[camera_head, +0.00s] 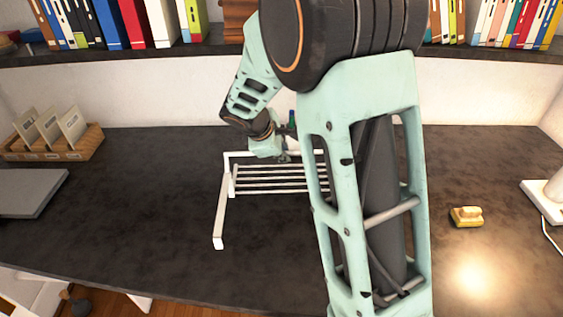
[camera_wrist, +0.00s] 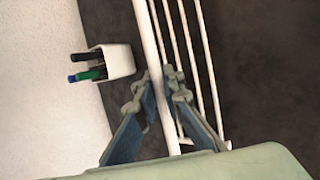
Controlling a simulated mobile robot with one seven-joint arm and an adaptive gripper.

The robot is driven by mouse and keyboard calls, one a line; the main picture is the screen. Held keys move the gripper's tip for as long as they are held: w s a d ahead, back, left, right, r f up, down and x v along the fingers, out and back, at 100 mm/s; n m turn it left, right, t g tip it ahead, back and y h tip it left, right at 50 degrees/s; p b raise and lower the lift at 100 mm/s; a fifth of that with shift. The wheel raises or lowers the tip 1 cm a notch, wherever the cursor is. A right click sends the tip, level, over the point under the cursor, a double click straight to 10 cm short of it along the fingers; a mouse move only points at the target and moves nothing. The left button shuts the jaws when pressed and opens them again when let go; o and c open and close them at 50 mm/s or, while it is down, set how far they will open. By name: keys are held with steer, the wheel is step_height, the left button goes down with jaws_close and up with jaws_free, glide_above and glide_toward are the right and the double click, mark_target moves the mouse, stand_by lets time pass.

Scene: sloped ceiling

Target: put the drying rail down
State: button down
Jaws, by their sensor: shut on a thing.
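The drying rail (camera_head: 219,213) is a white frame with several thin parallel bars, at the middle of the dark desk in the head view. Its right part is hidden behind my arm. Its left leg reaches down to the desk surface or just above it; I cannot tell which. My gripper (camera_head: 284,157) is at the rail's back edge. In the wrist view my gripper (camera_wrist: 163,82) is shut on a long white bar of the drying rail (camera_wrist: 155,45), with one finger on each side of it.
A white cup (camera_wrist: 119,61) with pens stands close beside the rail, near the wall. A card box (camera_head: 84,148) and a grey flat thing (camera_head: 30,190) are at left. A yellow object (camera_head: 466,216) lies at right. A book shelf (camera_head: 170,53) hangs above. The desk front is clear.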

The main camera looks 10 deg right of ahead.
steer(key=f+b, duration=0.2)
steer(key=f, duration=0.1)
steer(key=shift+w+f, duration=0.2)
steer(key=shift+f, duration=0.1)
steer(key=c, duration=2)
jaws_free()
steer(key=shift+c, duration=0.2)
steer(key=shift+r, duration=0.1)
